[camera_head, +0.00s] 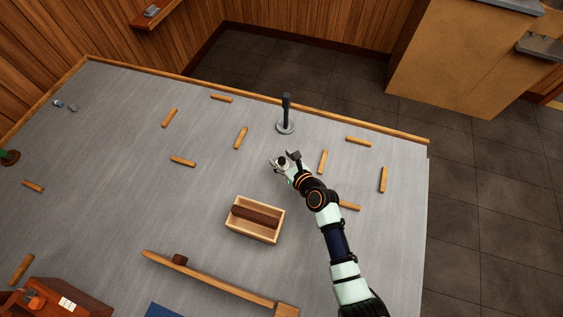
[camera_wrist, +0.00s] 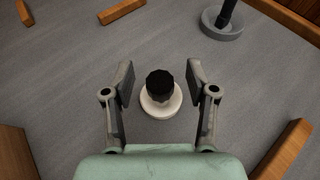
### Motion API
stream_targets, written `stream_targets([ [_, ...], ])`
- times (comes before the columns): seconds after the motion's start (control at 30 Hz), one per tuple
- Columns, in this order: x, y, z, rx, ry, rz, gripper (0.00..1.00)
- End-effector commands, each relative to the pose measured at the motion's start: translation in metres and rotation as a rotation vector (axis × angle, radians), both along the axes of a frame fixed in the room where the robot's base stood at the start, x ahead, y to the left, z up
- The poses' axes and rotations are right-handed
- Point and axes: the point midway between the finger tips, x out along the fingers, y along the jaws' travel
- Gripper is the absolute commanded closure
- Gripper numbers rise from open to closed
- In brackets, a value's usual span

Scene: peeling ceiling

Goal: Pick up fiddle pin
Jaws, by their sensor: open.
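A small black-topped piece with a white round base (camera_wrist: 160,97) stands on the grey table between my gripper's (camera_wrist: 159,80) two fingers in the wrist view. It is probably the fiddle pin, though I cannot be sure from its look. Clear gaps show between it and both fingers. In the head view its dark top (camera_head: 282,161) shows at my gripper (camera_head: 285,157). My gripper is open and holds nothing. How high the fingertips are above the table is hard to tell.
A dark post on a round grey base (camera_head: 286,127) stands behind my gripper. Several short wooden bars, such as one to the right (camera_head: 323,161), lie around it. A wooden box (camera_head: 238,234) with a brown roll stands in front. A raised wooden edge (camera_head: 345,119) runs along the back.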

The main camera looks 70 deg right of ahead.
Motion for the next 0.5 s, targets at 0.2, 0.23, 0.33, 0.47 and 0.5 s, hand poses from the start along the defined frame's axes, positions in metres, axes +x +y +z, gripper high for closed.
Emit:
stream_targets([
  [0.2,0.0038,-0.0029,-0.0019,0.0,0.0,-0.001,0.43],
  [0.23,0.0039,-0.0028,-0.0019,0.001,-0.001,0.0,0.43],
  [0.33,0.0037,-0.0027,-0.0018,0.001,-0.001,0.0,0.56],
  [0.47,0.0036,-0.0026,-0.0018,0.001,0.001,0.0,0.78],
  [0.5,0.0036,-0.0026,-0.0018,0.001,0.001,0.0,0.84],
])
